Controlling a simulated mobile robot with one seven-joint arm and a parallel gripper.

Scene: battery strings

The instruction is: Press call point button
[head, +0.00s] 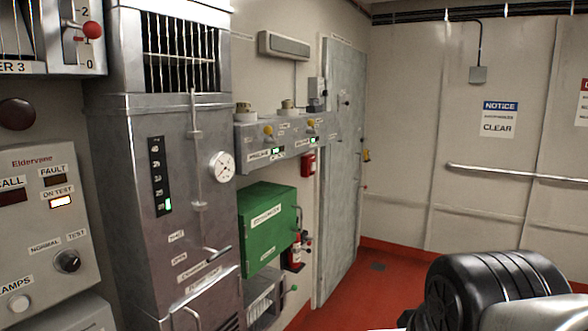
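A small red wall box (308,163), which looks like the call point, is on the far wall strip left of the grey door. My gripper is not in view; only a black ribbed part of my arm shows at the lower right, well apart from the red box.
A tall grey metal cabinet (150,130) and a control panel (45,240) with a lit "ON TEST" lamp stand at the left. A green cabinet (265,225) and a red extinguisher (295,252) are beyond. The grey door (343,150) is shut. Red floor (365,290) is clear before it.

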